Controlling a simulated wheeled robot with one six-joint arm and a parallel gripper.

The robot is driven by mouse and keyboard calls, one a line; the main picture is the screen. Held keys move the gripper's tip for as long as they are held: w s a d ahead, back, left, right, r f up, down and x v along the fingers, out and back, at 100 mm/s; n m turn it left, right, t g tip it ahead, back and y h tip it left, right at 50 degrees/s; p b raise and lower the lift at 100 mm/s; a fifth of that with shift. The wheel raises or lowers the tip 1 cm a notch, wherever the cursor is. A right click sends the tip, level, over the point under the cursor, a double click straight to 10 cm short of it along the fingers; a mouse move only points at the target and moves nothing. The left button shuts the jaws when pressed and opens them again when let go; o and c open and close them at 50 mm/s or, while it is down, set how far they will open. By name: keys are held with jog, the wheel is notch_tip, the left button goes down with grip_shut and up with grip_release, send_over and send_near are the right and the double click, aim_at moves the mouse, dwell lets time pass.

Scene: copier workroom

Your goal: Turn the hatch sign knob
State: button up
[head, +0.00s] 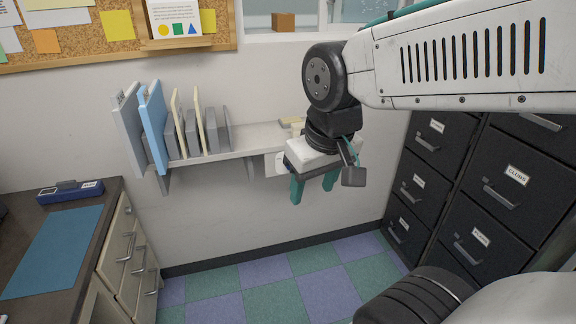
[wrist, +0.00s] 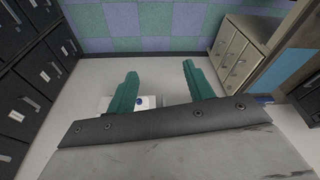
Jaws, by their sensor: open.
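My gripper (head: 313,188) has two green fingers spread apart with nothing between them. It hangs with its fingers down in front of the wall, by the right end of the shelf. In the wrist view my gripper (wrist: 159,72) shows its fingers wide apart. A small blue knob (wrist: 140,101) on a white plate (wrist: 151,100) shows between the fingers, nearer the left one. No contact with it is visible. In the head view a white plate (head: 274,166) is on the wall just left of my gripper, partly covered; the knob cannot be made out there.
A wall shelf (head: 236,140) holds several upright folders and binders (head: 153,125) at its left. Dark filing cabinets (head: 431,135) stand at right. A desk (head: 112,206) with drawers is at left. The checkered floor (head: 265,290) below is clear.

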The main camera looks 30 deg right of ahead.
jog(key=w+d+f+m+t+h, duration=0.1)
jog(key=w+d+f+t, duration=0.2)
jog(key=w, duration=0.6)
jog(key=w+d+f+t, duration=0.2)
jog(key=w+d+f, duration=0.15)
jog(key=w, duration=0.55)
jog(key=w+d+f+m+t+h, duration=0.15)
jog(key=w+f, duration=0.25)
jog(key=w, duration=0.5)
jog(key=w+d+f+m+t+h, duration=0.1)
jog(key=w+d+f+t, duration=0.1)
jog(key=d+f+t, duration=0.45)
jog(key=w+d+f+t+h, duration=0.15)
jog(key=d+f, duration=0.25)
jog(key=f, duration=0.6)
jog(key=x, duration=0.8)
jog(key=shift+w+r, duration=0.2)
jog(key=shift+w, duration=0.1)
jog(key=c, duration=1)
